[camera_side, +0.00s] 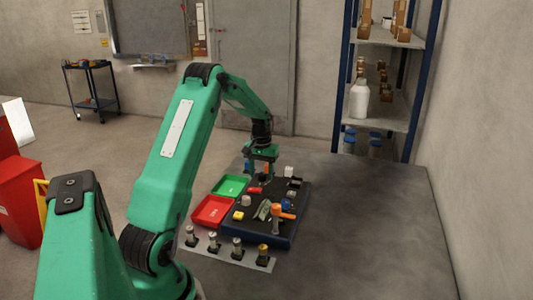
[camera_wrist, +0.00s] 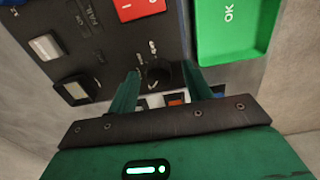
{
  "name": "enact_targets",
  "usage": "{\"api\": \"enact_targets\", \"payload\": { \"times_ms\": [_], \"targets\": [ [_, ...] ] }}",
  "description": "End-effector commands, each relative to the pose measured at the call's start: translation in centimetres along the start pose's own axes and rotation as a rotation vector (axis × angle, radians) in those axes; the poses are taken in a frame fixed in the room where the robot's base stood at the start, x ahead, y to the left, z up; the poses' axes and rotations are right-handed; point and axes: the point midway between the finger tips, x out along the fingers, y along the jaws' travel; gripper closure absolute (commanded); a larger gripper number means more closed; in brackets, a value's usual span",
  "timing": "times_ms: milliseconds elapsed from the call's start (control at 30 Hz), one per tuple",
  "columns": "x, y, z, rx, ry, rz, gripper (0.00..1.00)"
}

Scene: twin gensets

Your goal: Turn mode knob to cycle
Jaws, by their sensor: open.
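The mode knob looks to be the small round black knob (camera_wrist: 158,76) on the dark panel (camera_wrist: 112,62) in the wrist view. Faint white marks stand just above it, too small to read. My gripper (camera_wrist: 166,86) is open, with one green finger to the left of the knob and one to the right. I cannot tell whether either finger touches it. In the side view my gripper (camera_side: 263,176) points down over the far part of the panel (camera_side: 262,228), and the knob is not clearly visible there.
A green tray (camera_wrist: 228,50) marked OK lies right of the panel, and a red tray (camera_side: 211,211) is beside it. A red switch (camera_wrist: 138,8) and two pale buttons sit near the knob. An orange-handled part (camera_side: 283,212) stands on the panel. The tabletop right is clear.

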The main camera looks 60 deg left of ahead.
Motion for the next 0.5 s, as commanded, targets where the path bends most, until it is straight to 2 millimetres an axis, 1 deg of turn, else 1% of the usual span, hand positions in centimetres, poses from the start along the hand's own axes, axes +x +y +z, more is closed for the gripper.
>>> {"api": "enact_targets", "payload": {
  "times_ms": [33, 233, 267, 500],
  "targets": [
    [-0.01, 0.00, 0.00, 0.000, 0.000, 0.000, 0.54],
    [-0.04, -0.05, -0.01, -0.001, 0.000, 0.000, 0.94],
    [-0.04, -0.07, -0.01, -0.001, 0.000, 0.000, 0.95],
    [-0.07, -0.20, -0.03, 0.006, 0.000, 0.000, 0.95]
  ]
}}
